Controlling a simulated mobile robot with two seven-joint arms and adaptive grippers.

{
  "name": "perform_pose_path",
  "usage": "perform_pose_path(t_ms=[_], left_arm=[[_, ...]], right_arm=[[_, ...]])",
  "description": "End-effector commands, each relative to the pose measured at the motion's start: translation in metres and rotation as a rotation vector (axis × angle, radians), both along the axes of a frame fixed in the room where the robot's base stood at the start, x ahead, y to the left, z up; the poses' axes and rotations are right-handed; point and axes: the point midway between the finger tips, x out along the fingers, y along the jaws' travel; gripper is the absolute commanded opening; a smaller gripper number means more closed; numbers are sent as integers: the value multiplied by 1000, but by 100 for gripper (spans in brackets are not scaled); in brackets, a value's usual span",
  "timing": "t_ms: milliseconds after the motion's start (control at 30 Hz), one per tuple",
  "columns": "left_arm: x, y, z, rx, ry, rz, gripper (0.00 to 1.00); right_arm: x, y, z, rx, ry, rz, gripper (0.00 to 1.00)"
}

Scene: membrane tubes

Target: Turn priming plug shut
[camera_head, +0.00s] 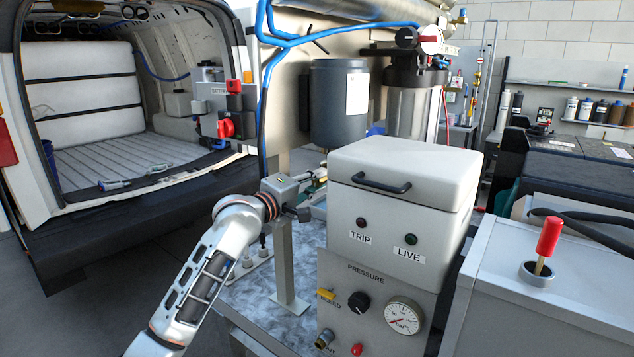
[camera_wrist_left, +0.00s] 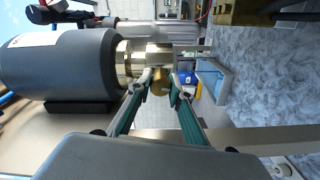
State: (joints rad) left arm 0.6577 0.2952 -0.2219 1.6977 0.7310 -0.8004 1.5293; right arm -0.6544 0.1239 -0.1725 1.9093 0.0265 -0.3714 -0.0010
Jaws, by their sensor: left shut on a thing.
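My left gripper (camera_head: 318,181) reaches in beside the white box, over the bench. Its fingers point right, and the box hides what lies beyond their tips. In the left wrist view, its two green-backed fingers (camera_wrist_left: 164,85) are closed on a small brass-coloured plug (camera_wrist_left: 160,90). The plug sits at the side of a metal pump body (camera_wrist_left: 139,62), joined to a dark grey motor housing (camera_wrist_left: 60,65). The plug is partly covered by the fingertips, and its thread cannot be seen. My right gripper is in neither view.
The white box (camera_head: 405,165) with a black handle stands close right of my left gripper. A pressure panel (camera_head: 375,290) with a gauge is below it. A grey post (camera_head: 287,265) rises under the gripper. A blue tray (camera_wrist_left: 212,80) lies beyond the fingers.

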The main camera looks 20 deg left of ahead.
Motion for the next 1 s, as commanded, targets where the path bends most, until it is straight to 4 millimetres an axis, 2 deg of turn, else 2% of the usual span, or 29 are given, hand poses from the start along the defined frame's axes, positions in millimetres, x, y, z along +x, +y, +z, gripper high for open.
perform_pose_path(t_ms=[1000], left_arm=[[0, 0, 1, 912, -330, 0, 0]], right_arm=[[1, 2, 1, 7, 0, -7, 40]])
